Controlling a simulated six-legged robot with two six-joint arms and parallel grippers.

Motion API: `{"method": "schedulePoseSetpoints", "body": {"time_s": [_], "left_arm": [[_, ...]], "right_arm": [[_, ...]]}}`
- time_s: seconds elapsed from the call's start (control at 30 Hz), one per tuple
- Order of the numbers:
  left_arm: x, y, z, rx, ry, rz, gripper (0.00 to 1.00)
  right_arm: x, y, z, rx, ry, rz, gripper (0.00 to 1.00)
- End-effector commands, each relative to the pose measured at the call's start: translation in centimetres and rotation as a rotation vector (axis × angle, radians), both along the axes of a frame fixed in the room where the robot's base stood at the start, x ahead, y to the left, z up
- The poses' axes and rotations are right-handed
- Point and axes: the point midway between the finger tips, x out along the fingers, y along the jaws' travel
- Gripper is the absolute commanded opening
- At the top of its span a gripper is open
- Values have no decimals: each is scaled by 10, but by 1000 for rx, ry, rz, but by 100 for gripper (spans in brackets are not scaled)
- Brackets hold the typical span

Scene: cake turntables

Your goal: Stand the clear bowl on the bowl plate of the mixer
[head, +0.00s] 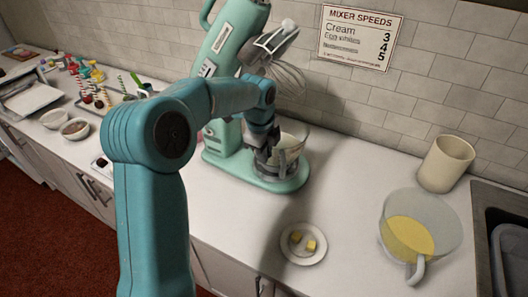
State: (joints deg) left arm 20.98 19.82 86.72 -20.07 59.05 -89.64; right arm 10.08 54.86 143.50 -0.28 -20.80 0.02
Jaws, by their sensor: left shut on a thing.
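The teal mixer (232,40) stands against the wall with its head tilted up and a wire whisk (288,78) hanging from it. The clear bowl (297,140) is over the mixer's base, below the whisk. It looks about upright. My left gripper (272,160) is shut on the near left side of the clear bowl. The gripper and arm hide part of the bowl and the bowl plate, so I cannot tell whether the bowl's bottom touches the plate. The front of the mixer base (285,186) shows below. My right gripper is not in view.
A clear jug (448,222) with yellow contents stands at the right, beside a cream canister (445,164) and a sink (497,205). A small plate (303,259) with yellow pieces lies in front. Bowls, trays and tools crowd the left.

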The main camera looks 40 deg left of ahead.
Motion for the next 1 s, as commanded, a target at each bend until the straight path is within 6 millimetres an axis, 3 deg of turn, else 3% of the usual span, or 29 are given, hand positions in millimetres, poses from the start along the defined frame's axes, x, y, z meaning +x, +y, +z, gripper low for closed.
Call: {"method": "schedulePoseSetpoints", "body": {"time_s": [0.77,0.8,0.87,1.0], "left_arm": [[0,0,-8,2,-4,1,0],[0,0,-7,2,-4,1,19],[0,0,-7,1,-4,1,38],[0,0,-7,1,-2,0,42]], "right_arm": [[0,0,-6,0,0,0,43],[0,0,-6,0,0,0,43],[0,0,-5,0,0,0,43],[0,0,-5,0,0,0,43]]}}
